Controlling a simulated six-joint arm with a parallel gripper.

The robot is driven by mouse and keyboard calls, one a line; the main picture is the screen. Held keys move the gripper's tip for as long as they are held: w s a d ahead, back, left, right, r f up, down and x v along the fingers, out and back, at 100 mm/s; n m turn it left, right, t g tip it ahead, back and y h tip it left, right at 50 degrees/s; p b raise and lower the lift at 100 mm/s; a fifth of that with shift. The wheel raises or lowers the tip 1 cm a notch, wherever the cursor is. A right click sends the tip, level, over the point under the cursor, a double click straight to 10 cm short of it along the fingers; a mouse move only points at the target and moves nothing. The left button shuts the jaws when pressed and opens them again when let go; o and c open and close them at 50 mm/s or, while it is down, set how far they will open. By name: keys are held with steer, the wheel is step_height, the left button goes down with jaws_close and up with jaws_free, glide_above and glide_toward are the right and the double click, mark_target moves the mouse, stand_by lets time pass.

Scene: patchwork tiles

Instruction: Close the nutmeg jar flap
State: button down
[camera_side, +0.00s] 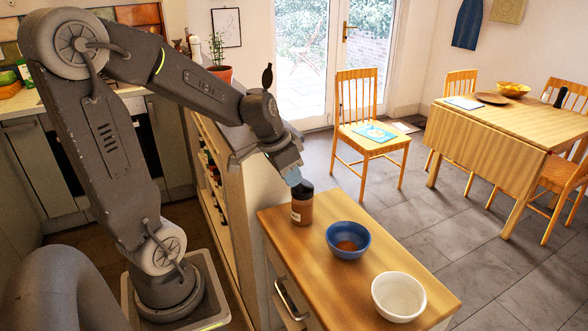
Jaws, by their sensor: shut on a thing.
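The nutmeg jar (302,209) is a small brown jar with a black lid (304,188), standing upright at the back left of the wooden counter. My gripper (294,178) comes down from the upper left, its light-blue end at the top of the jar. It is shut on the jar's black lid. The fingertips partly cover the lid, and the flap is too small and hidden to tell whether it is up or down.
A blue bowl (348,252) with brown powder stands right of the jar, and a white bowl (399,297) stands nearer the front. The counter (330,290) is bare around them. A shelf unit adjoins on the left. Chairs and a dining table (500,135) are farther off.

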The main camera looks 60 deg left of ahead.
steer(key=shift+s+f, duration=0.1)
steer(key=shift+s, duration=0.05)
steer(key=c, duration=1)
jaws_free()
steer(key=shift+c, duration=0.2)
steer(key=v, duration=1.3)
steer(key=shift+s+r, duration=0.25)
steer(key=shift+r, duration=0.1)
